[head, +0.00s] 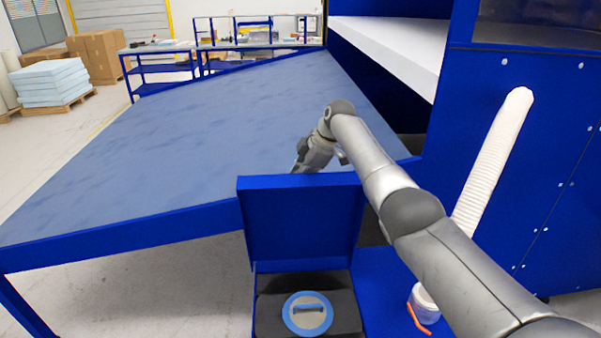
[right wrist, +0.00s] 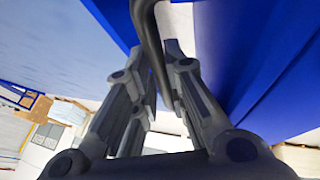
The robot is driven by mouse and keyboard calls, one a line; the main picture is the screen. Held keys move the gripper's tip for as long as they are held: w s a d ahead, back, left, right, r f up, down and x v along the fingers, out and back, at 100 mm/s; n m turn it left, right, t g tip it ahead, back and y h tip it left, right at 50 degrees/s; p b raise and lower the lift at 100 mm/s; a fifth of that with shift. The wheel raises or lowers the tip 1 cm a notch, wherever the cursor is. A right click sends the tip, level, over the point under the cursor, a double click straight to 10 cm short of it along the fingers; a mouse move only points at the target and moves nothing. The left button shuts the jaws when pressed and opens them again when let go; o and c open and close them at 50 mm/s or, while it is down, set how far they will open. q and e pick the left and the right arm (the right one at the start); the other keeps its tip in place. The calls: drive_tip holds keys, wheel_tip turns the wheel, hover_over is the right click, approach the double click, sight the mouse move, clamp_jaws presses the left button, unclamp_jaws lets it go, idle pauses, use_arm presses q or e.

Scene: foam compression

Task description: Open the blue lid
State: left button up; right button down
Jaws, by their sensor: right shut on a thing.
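The blue lid (head: 302,222) stands upright at the back of the blue box in the head view, with the box open below it. My right arm reaches over from the right, and my right gripper (head: 312,158) is behind the lid's top edge, its fingertips hidden there. In the right wrist view my right gripper (right wrist: 163,60) is shut on a dark curved handle (right wrist: 148,28). A blue panel (right wrist: 265,80) beside it looks like the lid. My left gripper is in neither view.
Inside the box is a dark block (head: 343,305) with a round blue-rimmed disc (head: 307,313) on it. A large blue-grey table (head: 170,140) lies behind. A white container (head: 423,300) and a ribbed white hose (head: 493,160) are at the right.

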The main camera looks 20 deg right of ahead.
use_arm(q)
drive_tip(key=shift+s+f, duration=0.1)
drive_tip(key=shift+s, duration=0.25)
use_arm(e)
drive_tip(key=shift+w+d, duration=0.1)
drive_tip(key=shift+w, duration=0.05)
drive_tip(key=c, duration=1.8)
unclamp_jaws()
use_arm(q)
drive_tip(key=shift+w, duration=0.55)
use_arm(e)
drive_tip(key=shift+w+f, duration=0.15)
drive_tip(key=shift+f, duration=0.1)
drive_tip(key=v, duration=1.2)
drive_tip(key=shift+r, duration=0.1)
